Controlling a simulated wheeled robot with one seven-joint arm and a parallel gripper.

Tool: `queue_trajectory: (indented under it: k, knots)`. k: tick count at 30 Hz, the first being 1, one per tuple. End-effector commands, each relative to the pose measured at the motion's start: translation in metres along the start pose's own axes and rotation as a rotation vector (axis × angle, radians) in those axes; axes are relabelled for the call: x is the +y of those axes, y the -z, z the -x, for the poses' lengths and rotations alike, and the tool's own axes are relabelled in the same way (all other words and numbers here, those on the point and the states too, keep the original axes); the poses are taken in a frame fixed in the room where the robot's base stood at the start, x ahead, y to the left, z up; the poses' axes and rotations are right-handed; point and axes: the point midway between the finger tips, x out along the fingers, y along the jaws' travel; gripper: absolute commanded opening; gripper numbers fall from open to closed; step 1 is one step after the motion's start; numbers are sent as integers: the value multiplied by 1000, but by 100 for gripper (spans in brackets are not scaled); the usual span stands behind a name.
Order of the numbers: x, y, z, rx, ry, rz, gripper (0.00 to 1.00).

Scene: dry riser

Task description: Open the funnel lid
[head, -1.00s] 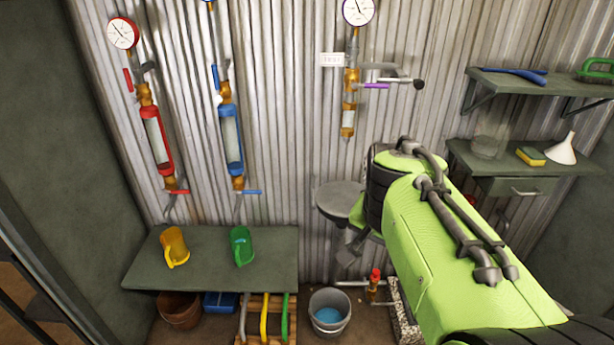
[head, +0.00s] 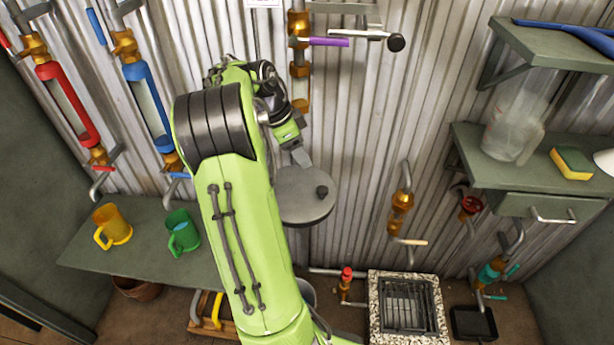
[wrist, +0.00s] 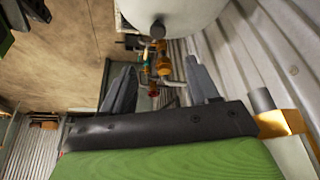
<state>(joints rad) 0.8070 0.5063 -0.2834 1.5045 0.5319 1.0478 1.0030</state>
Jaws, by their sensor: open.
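The funnel lid (head: 300,200) is a round grey disc with a dark knob (head: 322,191) near its right edge. It lies flat in front of the corrugated wall and looks closed, and what is under it is hidden. My gripper (head: 299,156) is at the lid's far edge by the wall, and the head view does not show whether it touches. In the wrist view my gripper (wrist: 160,82) has its two grey fingers wide apart with nothing held between them. A pale rounded body (wrist: 175,14), perhaps the funnel, fills the top of that view.
A purple-handled valve (head: 328,42) with a black-ended lever is on the wall above the lid. A shelf (head: 480,170) with a clear jug (head: 515,125) stands right. A bench (head: 140,255) with yellow and green jugs is left. A stone-edged drain (head: 405,305) is below.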

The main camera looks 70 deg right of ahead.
Motion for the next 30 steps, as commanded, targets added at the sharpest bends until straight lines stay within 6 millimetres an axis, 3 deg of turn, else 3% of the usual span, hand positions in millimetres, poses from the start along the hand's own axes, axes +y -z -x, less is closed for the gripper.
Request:
queue_trajectory:
  k: [12, 18, 22, 30]
  knots:
    - [1, -2, -101, -1, -4, 3, 60]
    - [1, -2, -141, -2, -2, 3, 60]
    - [0, -2, -152, -2, 0, 5, 60]
    - [0, -1, -153, -2, 1, 5, 60]
